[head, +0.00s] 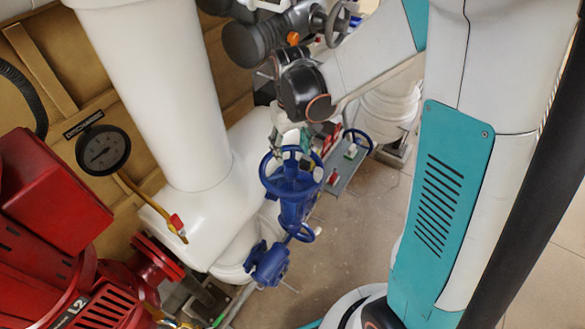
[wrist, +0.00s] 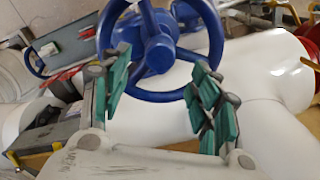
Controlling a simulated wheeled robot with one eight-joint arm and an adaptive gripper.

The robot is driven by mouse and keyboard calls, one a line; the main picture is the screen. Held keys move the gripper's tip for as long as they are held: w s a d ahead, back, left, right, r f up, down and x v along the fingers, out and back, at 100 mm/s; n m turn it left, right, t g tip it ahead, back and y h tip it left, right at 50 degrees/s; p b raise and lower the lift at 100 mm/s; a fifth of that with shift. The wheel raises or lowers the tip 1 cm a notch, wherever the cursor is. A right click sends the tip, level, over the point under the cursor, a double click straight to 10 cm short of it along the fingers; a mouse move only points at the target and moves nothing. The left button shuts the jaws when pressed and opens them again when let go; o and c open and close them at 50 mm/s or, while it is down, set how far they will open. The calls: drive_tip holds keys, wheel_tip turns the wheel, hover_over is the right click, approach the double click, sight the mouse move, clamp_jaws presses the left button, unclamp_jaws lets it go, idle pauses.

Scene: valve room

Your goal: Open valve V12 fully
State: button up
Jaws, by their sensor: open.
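A blue handwheel (head: 291,177) sits on a blue valve body (head: 295,207) in the middle of the head view. I can read no V12 tag on it. In the wrist view a blue handwheel (wrist: 160,45) fills the upper middle, its rim and hub seen close up. My gripper (wrist: 162,68) has its two green-padded fingers wide apart, with nothing held between them. The fingers show on either side of the wheel's lower rim; I cannot tell whether they touch it. In the head view my gripper is partly hidden behind my arm, just above the wheel.
A white pipe (head: 165,90) stands left of the valve, with a discharge gauge (head: 103,149) and red machinery (head: 50,220) further left. Another blue handwheel (head: 357,141) lies behind at right. A grey handwheel (head: 337,24) is at the top. Floor (head: 345,235) is clear right of the valve.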

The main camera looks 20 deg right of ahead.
drive_tip(key=shift+f, duration=0.25)
idle(0.3)
drive_tip(key=shift+m+b, duration=0.35)
drive_tip(key=shift+m, duration=0.75)
drive_tip(key=m+b, duration=0.1)
drive_tip(key=m, duration=0.8)
drive_tip(key=shift+b, duration=0.4)
drive_tip(key=m, duration=0.4)
drive_tip(key=shift+m+b, duration=0.3)
drive_tip(key=shift+m, duration=0.1)
